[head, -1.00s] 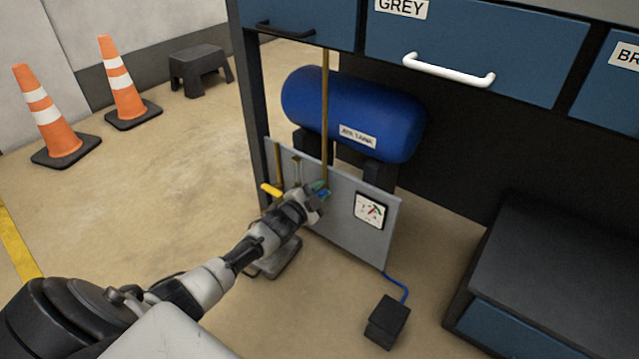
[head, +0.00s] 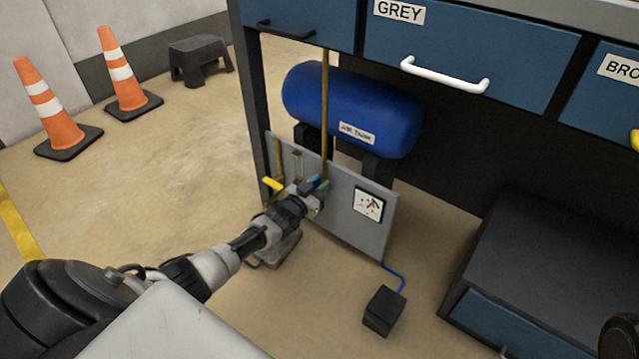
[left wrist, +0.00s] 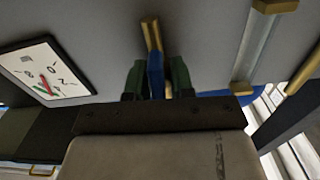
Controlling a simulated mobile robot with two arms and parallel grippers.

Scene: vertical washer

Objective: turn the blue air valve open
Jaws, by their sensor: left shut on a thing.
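The blue air valve handle (left wrist: 155,75) shows in the left wrist view between the two green fingertips of my left gripper (left wrist: 156,80). A brass pipe (left wrist: 151,35) runs on from the handle along the grey panel. In the head view my left gripper (head: 317,187) is at the grey panel (head: 340,210), shut on the blue handle, which it partly hides. A yellow valve handle (head: 272,184) is just left of the gripper. A gauge (head: 368,205) with a red and green dial sits on the panel to the right. My right gripper is not clearly in view.
A blue air tank (head: 350,110) lies behind the panel under the bench drawers (head: 470,45). A black box (head: 384,310) on a blue hose stands on the floor at front. Two orange cones (head: 122,75) and a black stool (head: 200,60) stand left. The floor between is clear.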

